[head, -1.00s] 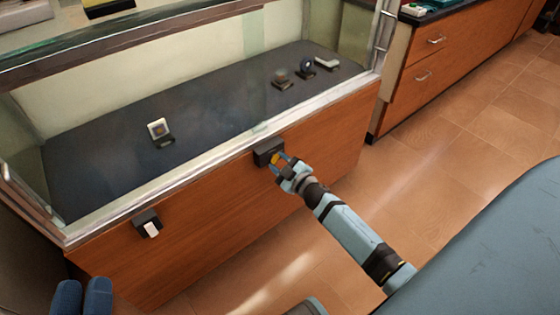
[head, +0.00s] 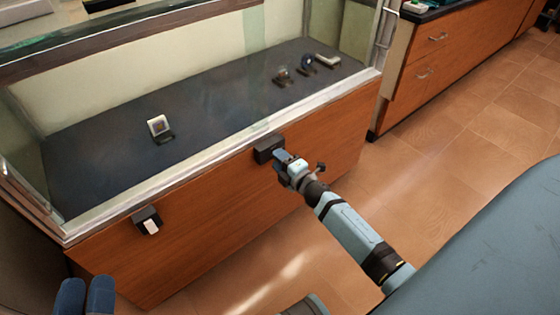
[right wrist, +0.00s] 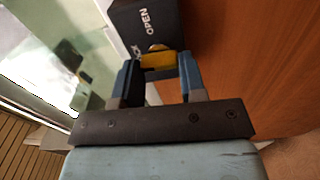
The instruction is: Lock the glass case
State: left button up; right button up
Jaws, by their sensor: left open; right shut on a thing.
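The glass case (head: 215,170) has glass walls above a wooden front panel. A black lock box (head: 268,149) sits on the panel; in the right wrist view the box (right wrist: 140,28) bears the word "OPEN" and part of another word. My right gripper (head: 281,158) is at this box, shut on a yellow knob (right wrist: 158,61), which shows between its fingertips in the right wrist view. The knob is hidden in the head view. My left gripper (head: 84,297) is open at the bottom left, away from the case's locks.
A second black box (head: 147,220) with a white tab is on the panel's left part. Small display items (head: 160,128) stand inside the case. A wooden drawer cabinet (head: 425,70) stands at the right. The tiled floor (head: 450,150) between is clear.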

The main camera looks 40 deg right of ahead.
jog(key=shift+n, duration=0.4)
pick_arm(q)
jog(key=shift+f, duration=0.1)
pick_arm(e)
jog(key=o, duration=0.9)
jog(key=shift+s, duration=0.15)
pick_arm(q)
jog(key=shift+w+a+f+g+y+p, duration=0.1)
jog(key=shift+a+f+g+y+p, duration=0.35)
jog(key=shift+p, duration=0.65)
pick_arm(e)
jog(key=s, duration=0.9)
jog(key=s+d, duration=0.1)
jog(key=s, duration=0.3)
jog(key=shift+s+d, duration=0.1)
jog(key=shift+s, duration=0.2)
pick_arm(q)
jog(key=shift+r+t, duration=0.25)
jog(key=shift+r, duration=0.05)
